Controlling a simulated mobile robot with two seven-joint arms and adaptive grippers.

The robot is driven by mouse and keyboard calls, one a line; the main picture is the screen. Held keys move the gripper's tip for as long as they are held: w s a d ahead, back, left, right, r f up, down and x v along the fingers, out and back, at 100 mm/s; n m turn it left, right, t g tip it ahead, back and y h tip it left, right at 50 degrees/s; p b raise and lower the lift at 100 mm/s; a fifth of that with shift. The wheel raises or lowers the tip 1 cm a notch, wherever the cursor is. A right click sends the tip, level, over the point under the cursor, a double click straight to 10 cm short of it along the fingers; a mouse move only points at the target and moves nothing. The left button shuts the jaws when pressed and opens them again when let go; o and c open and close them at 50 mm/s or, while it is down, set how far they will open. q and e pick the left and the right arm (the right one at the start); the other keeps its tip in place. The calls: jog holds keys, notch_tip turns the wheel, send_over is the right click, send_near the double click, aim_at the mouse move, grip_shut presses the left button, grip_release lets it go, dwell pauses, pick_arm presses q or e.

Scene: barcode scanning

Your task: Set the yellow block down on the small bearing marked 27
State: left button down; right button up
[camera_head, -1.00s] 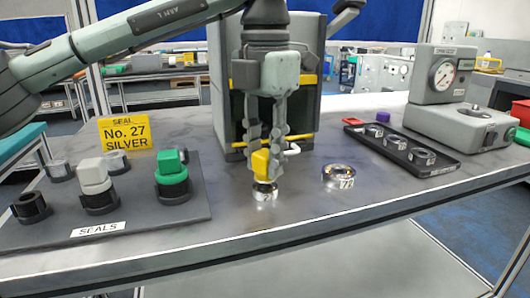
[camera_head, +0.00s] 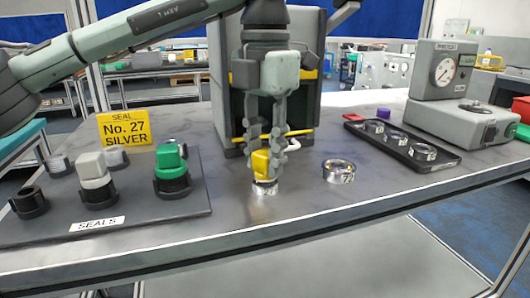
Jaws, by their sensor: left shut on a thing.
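My left gripper (camera_head: 265,146) points down and is shut on the yellow block (camera_head: 261,164). The block sits between the fingertips, directly over a small silver bearing (camera_head: 265,187) on the grey table. Its lower end appears to meet the bearing's top; I cannot tell whether the bearing carries its weight. The marking on this bearing is too small to read. A second silver bearing (camera_head: 339,171) stands apart to the right, its label not clearly legible. A yellow sign (camera_head: 125,131) reads "SEAL No. 27 SILVER". My right gripper is not in view.
A dark seals board (camera_head: 150,216) at left carries black holders with grey and green blocks. A dark cabinet (camera_head: 229,85) stands behind my gripper. A black tray (camera_head: 440,164) with several bearings and a grey gauge machine (camera_head: 450,121) stand at right. The front table strip is clear.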

pick_arm(q)
jog(key=shift+f, duration=0.3)
jog(key=c, duration=0.8)
grip_release()
jog(key=shift+r+p, duration=2.4)
jog(key=shift+r, duration=1.35)
